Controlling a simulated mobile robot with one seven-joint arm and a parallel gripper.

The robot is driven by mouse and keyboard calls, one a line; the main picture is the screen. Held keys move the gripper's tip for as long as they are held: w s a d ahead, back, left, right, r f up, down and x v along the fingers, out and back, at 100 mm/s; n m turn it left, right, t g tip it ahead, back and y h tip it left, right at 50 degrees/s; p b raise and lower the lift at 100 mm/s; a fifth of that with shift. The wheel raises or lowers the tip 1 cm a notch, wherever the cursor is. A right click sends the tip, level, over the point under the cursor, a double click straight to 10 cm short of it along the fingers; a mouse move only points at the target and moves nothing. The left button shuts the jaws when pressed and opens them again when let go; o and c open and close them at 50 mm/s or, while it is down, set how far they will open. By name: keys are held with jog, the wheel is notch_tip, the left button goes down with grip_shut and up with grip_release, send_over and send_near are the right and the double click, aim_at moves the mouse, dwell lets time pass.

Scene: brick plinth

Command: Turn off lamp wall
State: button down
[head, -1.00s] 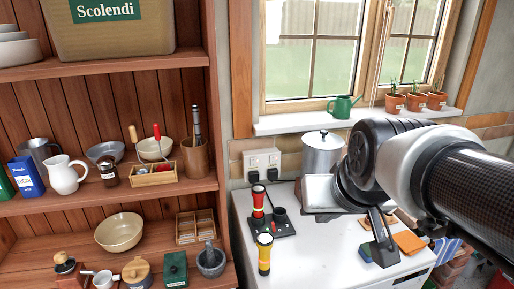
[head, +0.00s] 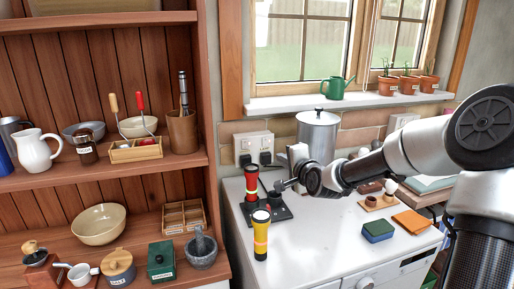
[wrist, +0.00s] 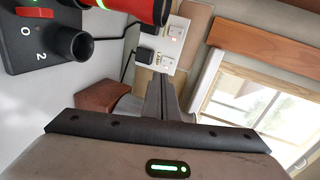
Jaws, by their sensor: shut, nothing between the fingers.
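My gripper (head: 283,187) is shut and empty. It is above the black base on the white counter, in front of, below and apart from the socket. In the wrist view my gripper's fingers (wrist: 162,92) are together and point towards the wall.
A red torch (head: 251,181) stands on a black knobbed base (head: 272,212) close to my gripper. A yellow torch (head: 261,235) stands in front. A lidded metal canister (head: 317,134) is behind my wrist. A wooden shelf (head: 190,163) is at left. The counter's front middle is clear.

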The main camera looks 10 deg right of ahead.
jog(key=shift+w+d+r+m+t, duration=0.3)
jog(key=shift+w+r+m, duration=0.1)
jog(key=shift+m, duration=0.2)
jog(key=b, duration=0.2)
send_near(265, 140)
jog(key=x, duration=0.5)
jog(key=shift+f, duration=0.35)
jog(key=shift+w+r, duration=0.1)
jog(key=shift+w, duration=0.45)
